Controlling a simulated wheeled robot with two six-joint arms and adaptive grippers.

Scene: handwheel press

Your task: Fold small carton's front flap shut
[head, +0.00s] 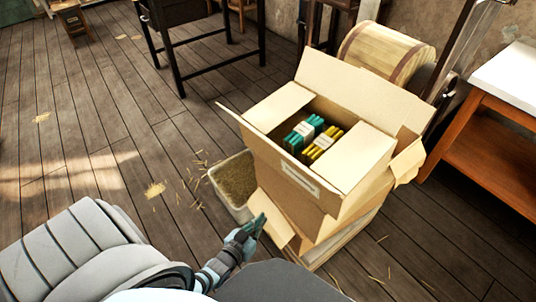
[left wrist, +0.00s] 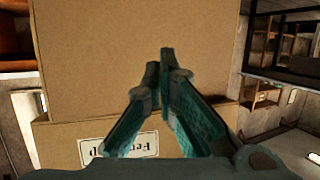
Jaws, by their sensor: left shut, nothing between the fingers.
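The open carton (head: 270,160) has teal (head: 303,135) and yellow (head: 322,146) bundles inside. Its left flap (head: 277,106) and right flap (head: 357,155) lie roughly level, and the back flap (head: 362,92) stands up. A label (head: 300,178) is on its front. A cardboard flap (head: 271,214) juts out low at the front; I cannot tell whether it belongs to this carton. My left gripper (head: 259,222) is shut and empty beside that flap. In the left wrist view, the gripper (left wrist: 164,60) is before a plain cardboard panel (left wrist: 90,60), with an upside-down label (left wrist: 118,144) below. My right gripper is not visible.
A bin of straw-like material (head: 236,180) stands left of the carton. A wooden barrel (head: 385,52) is behind it, and a white-topped table (head: 508,80) is at the right. A dark table (head: 185,12) stands farther back. The plank floor at left is mostly clear.

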